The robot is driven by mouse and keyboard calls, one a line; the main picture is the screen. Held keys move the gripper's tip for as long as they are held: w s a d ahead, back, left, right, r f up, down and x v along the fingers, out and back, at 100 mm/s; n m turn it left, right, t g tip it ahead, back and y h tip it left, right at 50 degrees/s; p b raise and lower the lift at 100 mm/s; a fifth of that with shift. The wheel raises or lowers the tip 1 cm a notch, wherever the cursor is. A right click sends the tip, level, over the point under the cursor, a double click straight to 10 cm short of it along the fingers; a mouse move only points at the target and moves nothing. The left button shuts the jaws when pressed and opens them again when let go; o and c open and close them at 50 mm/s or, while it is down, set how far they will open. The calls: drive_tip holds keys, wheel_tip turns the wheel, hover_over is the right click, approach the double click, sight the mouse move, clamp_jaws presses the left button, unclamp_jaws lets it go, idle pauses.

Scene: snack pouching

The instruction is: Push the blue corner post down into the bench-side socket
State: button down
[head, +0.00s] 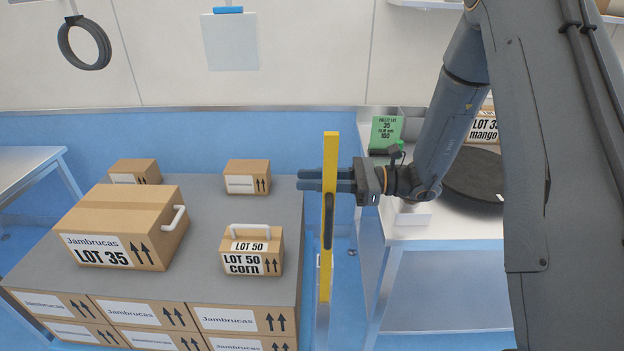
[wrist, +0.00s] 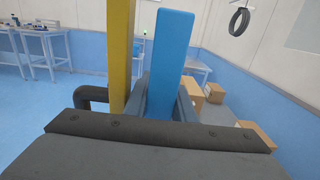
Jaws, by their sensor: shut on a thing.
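In the wrist view, the blue corner post (wrist: 172,60) stands upright between the fingers of my gripper (wrist: 166,100), which is shut on it. A yellow upright bar (wrist: 118,50) with a black handle (wrist: 93,94) stands close on its left. In the head view, my gripper (head: 325,180) reaches left from the bench side, at the pallet's right edge. The yellow bar (head: 330,155) stands in front of the fingers there, and the blue post seems hidden behind it. A pale metal upright (head: 322,325) shows below the yellow bar. I cannot make out the socket or the post's lower end.
Left of the bar, cartons form a stack with a grey top (head: 200,200). It carries a large LOT 35 carton (head: 120,215), a LOT 50 corn carton (head: 252,250) and smaller boxes. A bench (head: 440,230) with a black disc (head: 470,175) stands right. A narrow floor gap separates them.

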wheel_tip(320, 180, down, 9)
drive_tip(key=b, duration=0.4)
drive_tip(key=shift+b, duration=0.4)
idle(3.2)
drive_tip(key=c, duration=1.4)
unclamp_jaws()
drive_tip(key=shift+f, duration=0.1)
drive_tip(key=d+b, duration=0.2)
drive_tip(key=d, duration=0.6)
